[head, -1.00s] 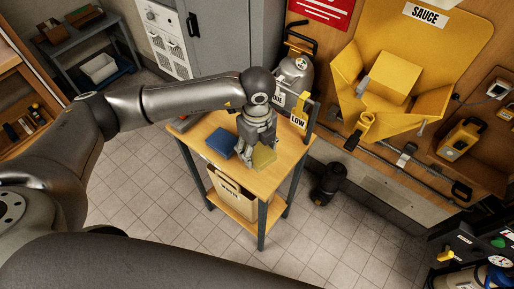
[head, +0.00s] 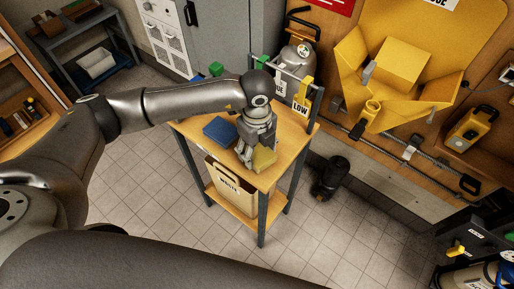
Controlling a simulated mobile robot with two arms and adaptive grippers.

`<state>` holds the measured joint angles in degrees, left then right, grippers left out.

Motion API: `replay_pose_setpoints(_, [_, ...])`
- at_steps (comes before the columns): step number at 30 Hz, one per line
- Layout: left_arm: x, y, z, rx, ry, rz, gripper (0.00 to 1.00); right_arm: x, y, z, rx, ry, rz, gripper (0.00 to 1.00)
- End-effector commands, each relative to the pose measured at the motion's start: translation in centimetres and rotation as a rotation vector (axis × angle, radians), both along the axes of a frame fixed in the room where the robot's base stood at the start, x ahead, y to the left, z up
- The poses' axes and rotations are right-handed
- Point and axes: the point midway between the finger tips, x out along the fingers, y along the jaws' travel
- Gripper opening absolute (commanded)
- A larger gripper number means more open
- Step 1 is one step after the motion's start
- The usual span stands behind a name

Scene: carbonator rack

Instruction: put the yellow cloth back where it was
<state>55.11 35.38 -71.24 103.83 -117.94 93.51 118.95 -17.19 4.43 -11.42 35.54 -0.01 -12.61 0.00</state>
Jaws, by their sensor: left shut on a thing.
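The yellow cloth (head: 264,158) is a small folded square at the near right part of the small wooden table (head: 282,143). My left gripper (head: 248,158) points down over the table and is shut on the cloth, at its left side. I cannot tell whether the cloth touches the tabletop. A blue folded cloth (head: 220,130) lies on the table to the left of the gripper. My right gripper is not in view.
A bin (head: 228,181) stands on the table's lower shelf. A rack with a LOW tag (head: 301,108) rises at the table's back right, near a grey gas cylinder (head: 296,58). A yellow SAUCE hopper (head: 395,65) is on the wall. Open tiled floor (head: 150,200) lies left.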

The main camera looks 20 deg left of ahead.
Motion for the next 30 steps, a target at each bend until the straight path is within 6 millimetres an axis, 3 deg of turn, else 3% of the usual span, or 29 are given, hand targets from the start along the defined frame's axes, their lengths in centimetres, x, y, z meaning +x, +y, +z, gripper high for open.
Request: replay_pose_setpoints(30, [0.0, 0.0, -1.2, 0.0, 0.0, 0.0, 0.36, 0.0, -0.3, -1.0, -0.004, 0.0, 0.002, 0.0])
